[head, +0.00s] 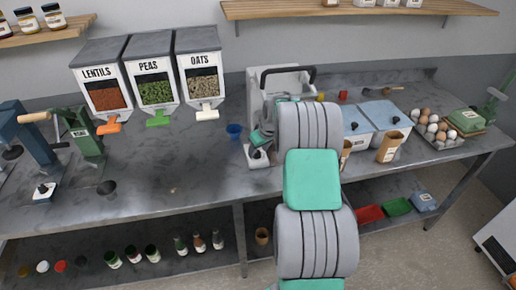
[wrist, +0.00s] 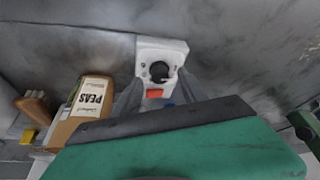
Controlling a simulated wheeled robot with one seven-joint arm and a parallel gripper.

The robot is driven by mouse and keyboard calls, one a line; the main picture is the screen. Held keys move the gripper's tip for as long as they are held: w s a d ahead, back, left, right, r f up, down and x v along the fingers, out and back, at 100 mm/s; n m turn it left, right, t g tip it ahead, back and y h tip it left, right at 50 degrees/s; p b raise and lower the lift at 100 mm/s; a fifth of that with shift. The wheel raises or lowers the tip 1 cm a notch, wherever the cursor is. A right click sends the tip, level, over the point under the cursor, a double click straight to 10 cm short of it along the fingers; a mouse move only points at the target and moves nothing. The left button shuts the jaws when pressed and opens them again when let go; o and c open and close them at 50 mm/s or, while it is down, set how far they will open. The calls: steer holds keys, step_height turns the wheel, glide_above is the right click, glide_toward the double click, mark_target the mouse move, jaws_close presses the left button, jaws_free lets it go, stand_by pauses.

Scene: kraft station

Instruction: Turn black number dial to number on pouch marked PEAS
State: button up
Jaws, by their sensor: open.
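The black number dial (wrist: 159,71) is a round knob on a white panel (wrist: 174,50) in the wrist view, with small marks around it that I cannot read. A red-orange patch (wrist: 154,93) sits just below it. My gripper (wrist: 160,78) is open and empty, its two grey fingers on either side of the panel's lower part. I cannot tell whether they touch the dial. A brown pouch marked PEAS (wrist: 92,97) stands left of the fingers in the wrist view; its number is too small to read. In the head view my arm hides most of this.
A white machine with a black handle (head: 288,76) stands behind my arm. Lentils, peas and oats dispensers (head: 151,78) hang at the left. Blue-lidded boxes (head: 379,113), a brown pouch (head: 390,147) and eggs (head: 432,128) stand at the right. The counter's left middle is mostly clear.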

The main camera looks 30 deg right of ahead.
steer(key=shift+w+f, duration=0.2)
steer(key=shift+f, duration=0.4)
steer(key=shift+c, duration=0.5)
jaws_close()
